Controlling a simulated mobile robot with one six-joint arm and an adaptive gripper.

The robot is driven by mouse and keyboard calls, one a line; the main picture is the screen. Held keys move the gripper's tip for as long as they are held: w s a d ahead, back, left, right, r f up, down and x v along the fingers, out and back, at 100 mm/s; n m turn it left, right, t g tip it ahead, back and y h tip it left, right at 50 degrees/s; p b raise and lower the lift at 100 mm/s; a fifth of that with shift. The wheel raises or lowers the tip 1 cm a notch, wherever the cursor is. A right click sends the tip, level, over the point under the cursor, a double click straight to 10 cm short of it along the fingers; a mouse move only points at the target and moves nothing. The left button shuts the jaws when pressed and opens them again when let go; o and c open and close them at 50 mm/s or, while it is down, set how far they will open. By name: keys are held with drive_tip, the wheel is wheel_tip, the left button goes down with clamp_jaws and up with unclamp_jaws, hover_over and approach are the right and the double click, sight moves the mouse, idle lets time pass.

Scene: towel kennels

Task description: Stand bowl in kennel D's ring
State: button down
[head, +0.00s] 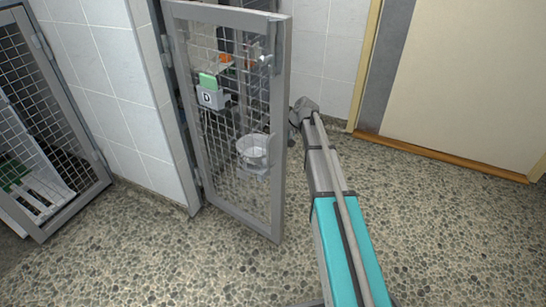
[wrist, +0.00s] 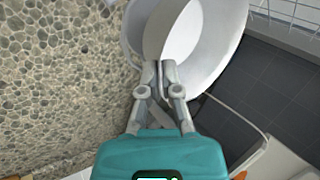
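A pale bowl (head: 253,148) shows through the mesh of the open kennel door in the head view. In the wrist view the bowl (wrist: 214,52) fills the top middle, tilted in the picture. My gripper (wrist: 160,68) has its two fingers close together on the bowl's near rim. I cannot tell whether the bowl rests in a ring.
The mesh door (head: 278,130) stands open left of my arm, with a D sign (head: 208,97) seen there. A second mesh kennel door (head: 60,125) is at far left. A closed beige door (head: 465,80) is at right. The pebbled floor (head: 440,230) is clear at right.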

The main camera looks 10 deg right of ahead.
drive_tip(key=shift+f, duration=0.1)
idle(0.3)
wheel_tip(320, 180, down, 4)
drive_tip(key=b, duration=0.3)
drive_tip(key=shift+b, duration=0.4)
drive_tip(key=c, duration=0.8)
unclamp_jaws()
drive_tip(key=shift+d+r, duration=0.1)
drive_tip(key=shift+r, duration=0.25)
drive_tip(key=p+v, duration=0.9)
drive_tip(key=v, duration=0.2)
drive_tip(key=shift+d+r+p, duration=0.15)
drive_tip(key=shift+r+p, duration=0.15)
drive_tip(key=shift+p, duration=0.05)
